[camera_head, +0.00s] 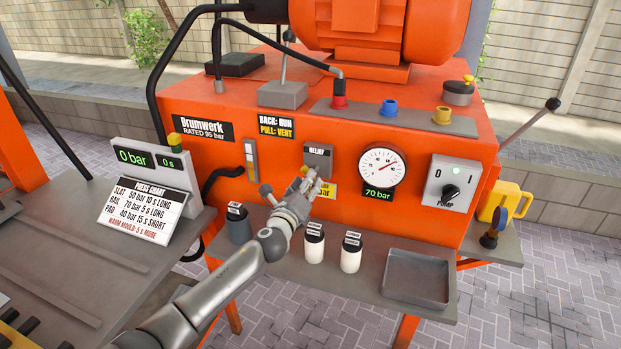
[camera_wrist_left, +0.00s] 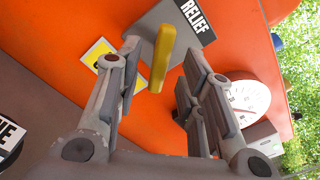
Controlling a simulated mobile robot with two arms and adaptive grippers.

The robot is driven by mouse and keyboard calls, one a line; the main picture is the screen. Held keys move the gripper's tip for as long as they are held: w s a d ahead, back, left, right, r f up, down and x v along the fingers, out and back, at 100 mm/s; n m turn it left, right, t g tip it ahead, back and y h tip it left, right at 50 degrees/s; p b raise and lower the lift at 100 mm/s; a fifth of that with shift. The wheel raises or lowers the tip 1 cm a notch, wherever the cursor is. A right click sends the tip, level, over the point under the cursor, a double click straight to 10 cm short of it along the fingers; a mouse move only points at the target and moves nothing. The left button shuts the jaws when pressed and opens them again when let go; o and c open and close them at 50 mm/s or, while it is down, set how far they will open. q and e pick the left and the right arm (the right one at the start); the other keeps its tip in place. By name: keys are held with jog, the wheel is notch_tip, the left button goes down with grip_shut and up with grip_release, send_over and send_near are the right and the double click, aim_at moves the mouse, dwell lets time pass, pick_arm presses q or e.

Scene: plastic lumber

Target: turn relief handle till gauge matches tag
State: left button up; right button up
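The grey relief block (camera_head: 318,156) with its RELIEF label sits on the orange front panel. Its yellow handle (camera_wrist_left: 162,56) shows in the left wrist view, between my fingers and nearer the left one. My left gripper (camera_head: 318,182) is at the relief block in the head view and partly hides the handle. In the wrist view my left gripper (camera_wrist_left: 155,90) is open, with clear gaps around the handle. The round gauge (camera_head: 382,168) is right of the block; its red needle points up and right. My right gripper is out of view.
A pump switch box (camera_head: 451,183) is right of the gauge. On the grey shelf below stand labelled bottles (camera_head: 314,244) and an empty tray (camera_head: 417,278). At left, a display (camera_head: 148,158) reads 0 bar above a press chart (camera_head: 143,209).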

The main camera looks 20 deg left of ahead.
pick_arm(q)
jog(key=shift+w+d, duration=0.1)
jog(key=shift+w, duration=1.7)
grip_shut()
